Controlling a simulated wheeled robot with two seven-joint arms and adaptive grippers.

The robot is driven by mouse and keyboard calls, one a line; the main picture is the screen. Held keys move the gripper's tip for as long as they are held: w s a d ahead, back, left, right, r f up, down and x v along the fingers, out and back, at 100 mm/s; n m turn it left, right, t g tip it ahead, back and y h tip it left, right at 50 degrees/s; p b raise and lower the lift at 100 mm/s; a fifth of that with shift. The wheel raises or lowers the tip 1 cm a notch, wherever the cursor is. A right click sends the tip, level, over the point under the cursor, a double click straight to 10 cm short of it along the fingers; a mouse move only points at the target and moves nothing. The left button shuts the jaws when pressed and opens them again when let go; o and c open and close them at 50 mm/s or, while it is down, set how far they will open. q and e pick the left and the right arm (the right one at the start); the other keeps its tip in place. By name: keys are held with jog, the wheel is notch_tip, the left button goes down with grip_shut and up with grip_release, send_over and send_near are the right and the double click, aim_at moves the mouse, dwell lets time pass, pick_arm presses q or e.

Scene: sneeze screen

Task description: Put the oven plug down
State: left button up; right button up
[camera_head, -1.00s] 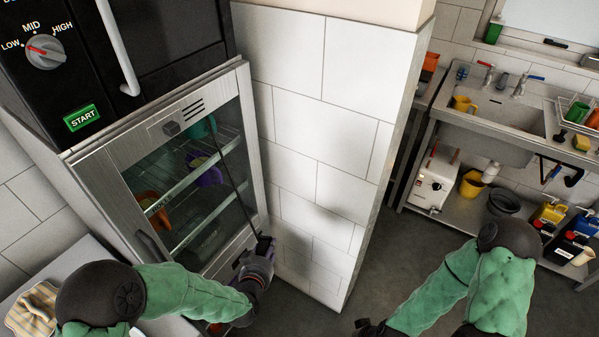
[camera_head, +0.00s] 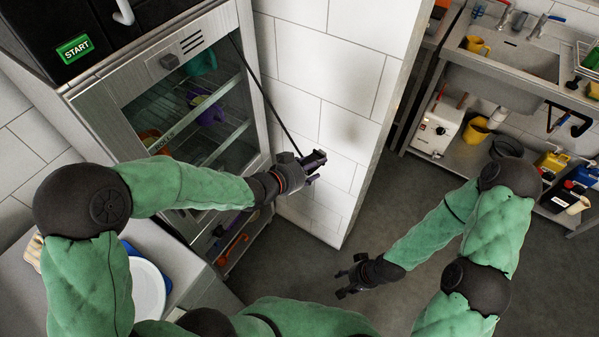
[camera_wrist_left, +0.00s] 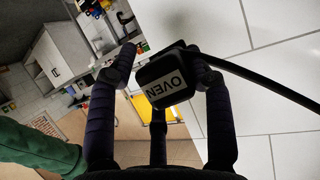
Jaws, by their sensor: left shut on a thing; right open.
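The oven plug (camera_wrist_left: 162,80) is a black block marked OVEN, seen large in the left wrist view. My left gripper (camera_head: 312,162) is shut on it, and the fingers show on both sides of the plug in the left wrist view. The plug is held in the air in front of the white tiled wall. Its black cable (camera_head: 268,98) runs from the gripper up to the right side of the oven (camera_head: 158,92). My right gripper (camera_head: 348,280) is open and empty, low over the floor.
A grey counter (camera_head: 75,285) with a white plate (camera_head: 147,290) is at lower left. The tiled wall (camera_head: 330,60) stands right of the oven. A sink (camera_head: 510,55) with a lower shelf of bottles and containers is at the right. Grey floor (camera_head: 400,200) is clear between.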

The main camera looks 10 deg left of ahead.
aim_at(323, 165)
pick_arm(q)
jog(key=shift+w+d+f+m+g+h, duration=0.3)
jog(key=shift+w+d+m+g+h, duration=0.2)
jog(key=shift+d+m, duration=0.2)
jog(key=shift+w+d+f+m+g+h, duration=0.3)
jog(key=shift+w+d+m+g+h, duration=0.15)
jog(key=shift+d+m+h, duration=0.2)
jog(key=shift+w+d+f+m+g+h, duration=0.85)
jog(key=shift+w+d+f+m+g, duration=0.45)
jog(key=shift+f, duration=0.55)
jog(key=shift+s+a+r+n+t+y, duration=0.7)
jog(key=shift+a+r+n, duration=0.1)
jog(key=shift+r, duration=0.5)
jog(key=shift+s+a+r+n+t+y, duration=0.55)
jog(key=shift+s+a+r+n+t, duration=0.25)
jog(key=shift+r, duration=0.5)
jog(key=shift+s+a+r+n+t+y, duration=0.65)
jog(key=shift+r+n, duration=0.2)
jog(key=shift+r, duration=0.45)
jog(key=shift+s+a+r+n+t+y, duration=0.25)
jog(key=shift+s+a+r+n+y, duration=0.15)
jog(key=shift+r, duration=0.25)
jog(key=shift+s+a+r+n+t+y, duration=0.3)
jog(key=shift+a+r+n+y, duration=0.1)
jog(key=shift+r+n+y, duration=0.25)
jog(key=shift+s+a+r+n+t+y, duration=0.3)
jog(key=shift+a+r+n+y, duration=0.1)
jog(key=shift+r, duration=0.3)
